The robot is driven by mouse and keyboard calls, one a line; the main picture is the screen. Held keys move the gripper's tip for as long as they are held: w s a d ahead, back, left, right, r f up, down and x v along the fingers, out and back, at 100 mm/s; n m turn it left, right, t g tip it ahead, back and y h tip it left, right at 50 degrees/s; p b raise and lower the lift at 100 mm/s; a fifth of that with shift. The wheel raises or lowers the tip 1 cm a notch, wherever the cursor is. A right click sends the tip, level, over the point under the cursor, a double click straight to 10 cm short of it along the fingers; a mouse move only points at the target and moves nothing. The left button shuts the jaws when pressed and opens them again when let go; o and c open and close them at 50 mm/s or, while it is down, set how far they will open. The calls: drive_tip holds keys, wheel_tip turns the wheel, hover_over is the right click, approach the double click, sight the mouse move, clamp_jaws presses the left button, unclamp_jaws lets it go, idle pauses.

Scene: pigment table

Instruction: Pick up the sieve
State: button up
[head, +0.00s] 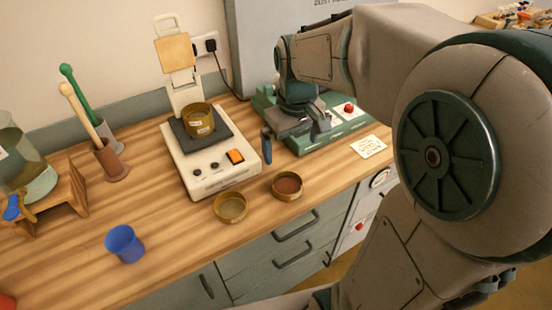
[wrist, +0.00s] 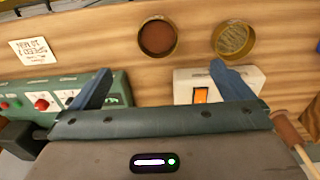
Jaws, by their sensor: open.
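A round brass sieve (head: 231,207) with a pale mesh lies on the wooden table near its front edge; it also shows in the wrist view (wrist: 234,40). Beside it, to the right in the head view, is a similar brass dish (head: 287,186) with a red-brown inside (wrist: 158,37). A brass container (head: 199,121) with labels sits on the dark plate of the white machine (head: 220,178). My gripper (wrist: 161,68) is open and empty, its blue fingers apart. In the head view it hangs beside the white machine, behind both dishes and not touching them.
A green machine (head: 335,137) with a red button stands to the right, under my arm. A note card (head: 369,146) lies near the edge. A blue cup (head: 124,244) stands at front left, and a brown pestle holder (head: 110,160) behind it.

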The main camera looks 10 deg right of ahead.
wheel_tip(320, 180, down, 3)
drive_tip(key=w+b, duration=0.1)
drive_tip(key=w, duration=0.2)
drive_tip(key=n, duration=0.1)
hover_over(287, 188)
drive_tip(key=shift+g, duration=0.4)
drive_tip(key=f, duration=0.9)
drive_tip(key=shift+w+a, duration=0.1)
drive_tip(key=shift+w, duration=0.15)
drive_tip(key=shift+s+f, duration=0.15)
drive_tip(key=shift+f, duration=1.2)
drive_tip(key=shift+s+f, duration=0.15)
drive_tip(key=shift+f, duration=1.2)
drive_tip(key=c, duration=1.1)
